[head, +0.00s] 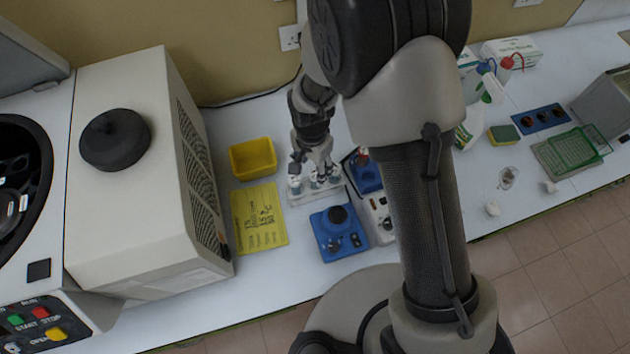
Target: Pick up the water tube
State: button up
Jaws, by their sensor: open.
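My gripper (311,165) is open and points down over a small clear rack (318,193) on the white bench. Several small tubes (295,183) with pale caps stand in the rack, below and beside the fingers. I cannot tell which one is the water tube, as they are tiny and partly hidden by the gripper. I cannot tell whether the fingers touch a tube.
A yellow tray (253,158) and a yellow note (259,217) lie left of the rack. A blue device (338,233) stands in front, and a white-and-blue device (375,205) stands right. A large centrifuge (140,190) fills the left.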

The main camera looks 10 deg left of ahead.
aim_at(315, 174)
jog(key=f, duration=0.3)
jog(key=d+f, duration=0.1)
jog(key=f, duration=0.1)
jog(key=shift+a+f, duration=0.1)
jog(key=shift+f, duration=0.15)
grip_shut()
dwell(0.5)
